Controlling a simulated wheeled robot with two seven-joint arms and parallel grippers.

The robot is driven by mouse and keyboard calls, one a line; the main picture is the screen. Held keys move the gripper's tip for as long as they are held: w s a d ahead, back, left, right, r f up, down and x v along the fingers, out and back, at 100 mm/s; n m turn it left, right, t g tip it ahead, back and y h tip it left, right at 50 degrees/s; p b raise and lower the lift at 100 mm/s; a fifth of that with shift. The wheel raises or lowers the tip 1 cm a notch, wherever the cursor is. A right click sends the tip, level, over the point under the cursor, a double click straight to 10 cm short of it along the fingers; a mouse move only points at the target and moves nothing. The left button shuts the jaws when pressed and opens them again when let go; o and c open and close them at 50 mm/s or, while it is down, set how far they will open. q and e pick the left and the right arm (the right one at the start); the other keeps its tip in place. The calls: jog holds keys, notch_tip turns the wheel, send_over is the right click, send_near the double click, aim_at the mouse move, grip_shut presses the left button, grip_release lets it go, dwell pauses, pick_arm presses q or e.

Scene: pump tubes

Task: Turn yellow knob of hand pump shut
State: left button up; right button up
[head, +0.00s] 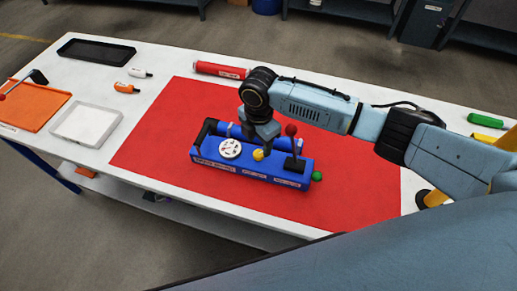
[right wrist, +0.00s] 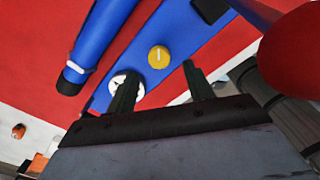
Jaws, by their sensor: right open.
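The blue hand pump (head: 225,167) stands on the red mat (head: 150,130) on the white table. Its yellow knob (head: 258,155) sits on top, between the white gauge (head: 230,149) and the lever with the red ball (head: 291,130). In the right wrist view the yellow knob (right wrist: 158,57) shows a pale line on its face, with the gauge (right wrist: 124,84) partly behind a finger. My right gripper (right wrist: 162,90) is open and empty, with its fingers pointing towards the pump and the knob beyond the fingertips. In the head view its fingers are largely hidden. My left gripper is not in view.
A green knob (head: 317,176) sticks out of the pump's right end. A red cylinder (head: 220,70) lies behind the mat. A black tray (head: 97,51), a white tray (head: 87,125) and an orange tray (head: 33,106) are at the left. The mat's left part is clear.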

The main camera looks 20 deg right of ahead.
aim_at(259, 153)
notch_tip(259, 153, down, 4)
jog(key=shift+r, duration=0.1)
jog(key=shift+w+f, duration=0.1)
jog(key=shift+f, duration=0.35)
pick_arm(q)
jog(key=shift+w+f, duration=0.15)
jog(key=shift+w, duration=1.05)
pick_arm(e)
jog(key=c, duration=1)
